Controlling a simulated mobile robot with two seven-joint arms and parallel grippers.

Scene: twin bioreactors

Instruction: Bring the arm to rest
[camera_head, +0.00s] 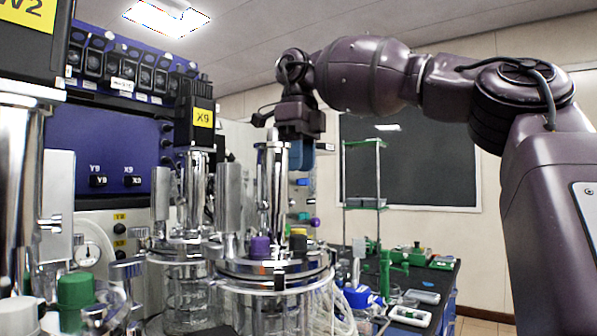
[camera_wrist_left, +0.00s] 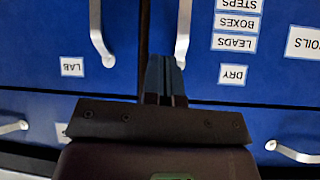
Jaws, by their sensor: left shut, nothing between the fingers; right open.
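My right arm (camera_head: 370,75) reaches in from the right in the head view, raised and bent, with its hand pointing down. My right gripper (camera_head: 300,160) has blue fingers beside the top of a shiny steel column (camera_head: 272,195) on the nearer bioreactor (camera_head: 275,265). It is open, and I see nothing held in it. The column partly hides the fingers, and I cannot tell whether they touch it. My left gripper (camera_wrist_left: 165,75) shows only in the left wrist view. It is shut and empty, in front of blue cabinet doors.
A second bioreactor (camera_head: 190,245) with a black motor labelled X9 (camera_head: 203,118) stands to the left. A blue control panel (camera_head: 110,120) is behind it. Green clamps (camera_head: 400,258) and a glass-shelf rack (camera_head: 362,200) are on the right. Blue cabinets with metal handles (camera_wrist_left: 184,30) face the left wrist.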

